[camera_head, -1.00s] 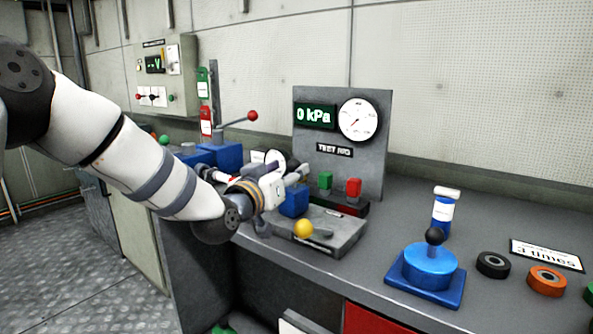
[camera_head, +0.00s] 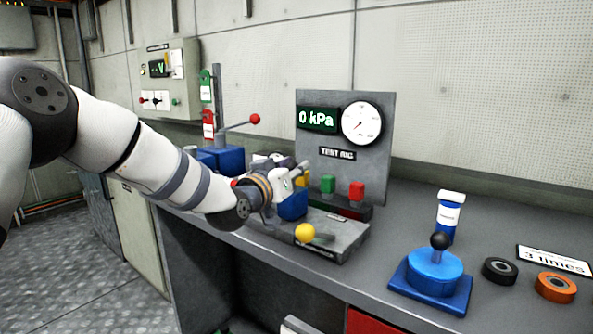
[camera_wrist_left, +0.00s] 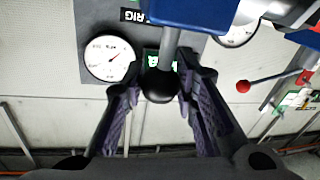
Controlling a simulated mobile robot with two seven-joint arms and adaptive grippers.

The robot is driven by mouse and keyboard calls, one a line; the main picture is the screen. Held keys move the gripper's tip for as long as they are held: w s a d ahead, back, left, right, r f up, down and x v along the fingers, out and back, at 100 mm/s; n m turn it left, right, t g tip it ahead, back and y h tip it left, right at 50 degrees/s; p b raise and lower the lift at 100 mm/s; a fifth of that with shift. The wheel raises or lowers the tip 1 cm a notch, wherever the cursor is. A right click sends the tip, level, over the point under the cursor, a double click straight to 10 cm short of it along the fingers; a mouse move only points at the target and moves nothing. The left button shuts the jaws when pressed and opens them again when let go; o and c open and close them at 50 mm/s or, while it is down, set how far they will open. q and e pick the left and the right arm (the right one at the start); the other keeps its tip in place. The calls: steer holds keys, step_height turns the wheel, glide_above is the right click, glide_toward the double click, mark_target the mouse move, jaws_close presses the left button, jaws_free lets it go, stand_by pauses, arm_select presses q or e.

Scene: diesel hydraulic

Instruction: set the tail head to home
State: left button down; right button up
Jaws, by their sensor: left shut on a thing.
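My left gripper (camera_head: 300,172) is over the blue block (camera_head: 292,204) of the grey test fixture (camera_head: 345,241), in front of the test rig panel (camera_head: 385,150). In the left wrist view, the gripper (camera_wrist_left: 159,88) has its fingers on both sides of a black knob (camera_wrist_left: 159,86) and is shut on it. The knob sits at the end of a grey shaft (camera_wrist_left: 169,48) that runs to a blue body (camera_wrist_left: 185,12). In the head view the gripper hides the knob. No label reading tail head or home is legible. My right gripper is not in view.
A yellow ball handle (camera_head: 304,232) sticks out at the fixture's front. A red-ball lever (camera_head: 255,118) rises behind. A blue pump-like device (camera_head: 433,270) stands to the right. The display reads 0 kPa.

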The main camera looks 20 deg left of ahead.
arm_select(q)
steer(key=a, duration=0.1)
steer(key=w+a, duration=0.1)
steer(key=a, duration=0.1)
steer(key=w+a, duration=0.1)
steer(key=a, duration=0.1)
steer(key=shift+a+f+b, duration=0.1)
steer(key=shift+a+b, duration=0.05)
steer(key=shift+b, duration=0.15)
steer(key=shift+a, duration=0.35)
steer(key=shift+r, duration=0.2)
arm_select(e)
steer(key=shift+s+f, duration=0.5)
arm_select(q)
steer(key=c, duration=1.3)
jaws_free()
steer(key=shift+w+a, duration=0.1)
steer(key=shift+a+f, duration=0.1)
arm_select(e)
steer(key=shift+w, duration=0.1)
